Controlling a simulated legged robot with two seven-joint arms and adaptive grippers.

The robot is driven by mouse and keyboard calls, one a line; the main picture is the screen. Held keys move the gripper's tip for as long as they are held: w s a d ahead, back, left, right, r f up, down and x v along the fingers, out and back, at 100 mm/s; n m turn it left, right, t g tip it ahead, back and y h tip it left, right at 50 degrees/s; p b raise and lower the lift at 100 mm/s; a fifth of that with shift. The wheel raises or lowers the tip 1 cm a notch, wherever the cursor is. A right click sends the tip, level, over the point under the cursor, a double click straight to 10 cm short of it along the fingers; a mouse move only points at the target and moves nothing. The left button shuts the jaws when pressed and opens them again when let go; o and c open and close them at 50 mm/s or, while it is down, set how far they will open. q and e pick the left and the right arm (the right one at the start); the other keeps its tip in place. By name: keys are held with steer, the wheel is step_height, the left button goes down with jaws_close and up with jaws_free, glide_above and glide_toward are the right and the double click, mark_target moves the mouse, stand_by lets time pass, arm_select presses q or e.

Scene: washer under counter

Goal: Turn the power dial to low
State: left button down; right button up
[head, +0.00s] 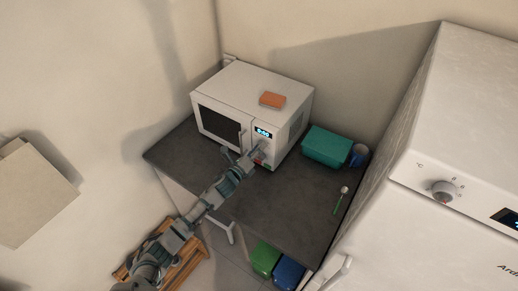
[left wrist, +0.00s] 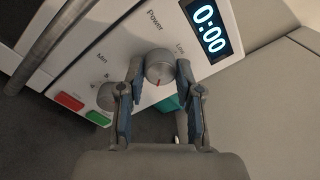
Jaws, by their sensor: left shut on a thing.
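The white microwave (head: 222,88) stands on the dark counter, its display reading 0:00. In the left wrist view, the round grey power dial (left wrist: 159,66) sits below the word "Power", with "Low" printed to its upper right. A red mark on the dial points down in that picture, away from both words. My left gripper (left wrist: 160,72) has a finger on each side of the dial and is shut on it. In the head view my left gripper (head: 257,156) is at the microwave's front panel and hides the dial. My right gripper is not in view.
A second dial (left wrist: 107,97) and red (left wrist: 68,101) and green (left wrist: 98,117) buttons are close by. The door handle (left wrist: 50,45) is left of the panel. An orange block (head: 272,100) lies on top. A teal box (head: 326,146) and blue mug (head: 358,155) stand right. The counter front (head: 285,215) is clear.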

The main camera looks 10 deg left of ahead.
arm_select(q)
steer(key=shift+s+f+n+y+p, duration=0.25)
steer(key=shift+n+p, duration=0.65)
steer(key=shift+n, duration=3.85)
steer(key=shift+w+n+y+p, duration=0.15)
steer(key=shift+n+y+p, duration=0.5)
steer(key=shift+n, duration=4.15)
steer(key=shift+s+f+n+y+p, duration=0.15)
steer(key=shift+n+p, duration=1)
steer(key=shift+n, duration=3.6)
steer(key=shift+w, duration=0.1)
steer(key=c, duration=0.9)
jaws_free()
steer(key=shift+o, duration=0.7)
steer(key=shift+w+r, duration=0.15)
steer(key=shift+r, duration=0.1)
